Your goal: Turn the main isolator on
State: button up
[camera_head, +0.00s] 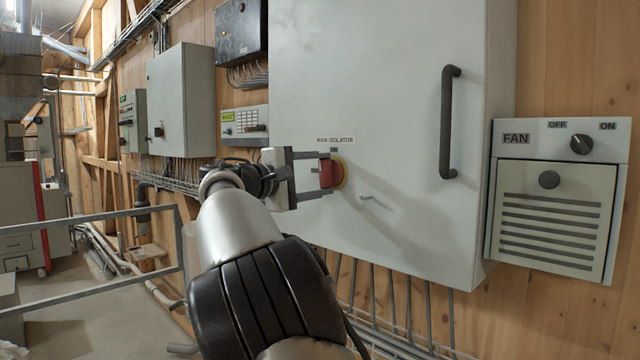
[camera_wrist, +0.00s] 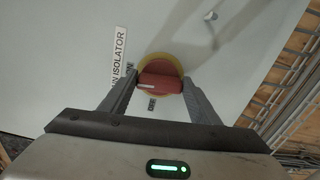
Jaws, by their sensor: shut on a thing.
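The main isolator is a red rotary knob (camera_head: 327,173) on a yellow disc, set low on the large light grey cabinet door below a "MAIN ISOLATOR" label (camera_head: 335,140). In the wrist view the red knob (camera_wrist: 160,80) sits between my fingers, its grip bar with a white mark lying across the picture. The fingers hide parts of the knob and disc edges.
A small grey lever (camera_head: 366,197) sticks out of the door just right of the knob. A black door handle (camera_head: 449,122) is further right. A fan unit (camera_head: 555,200) with a dial is at the far right. A metal railing (camera_head: 90,218) stands at left.

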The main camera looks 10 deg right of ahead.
jog(key=shift+f+m+b, duration=0.15)
jog(key=shift+m+b, duration=0.15)
jog(key=shift+m, duration=0.2)
jog(key=o, duration=1)
jog(key=shift+o, duration=0.2)
jog(key=v, duration=1.7)
jog(key=shift+a+b, duration=0.15)
jog(key=shift+b, duration=0.2)
jog(key=shift+s, duration=0.1)
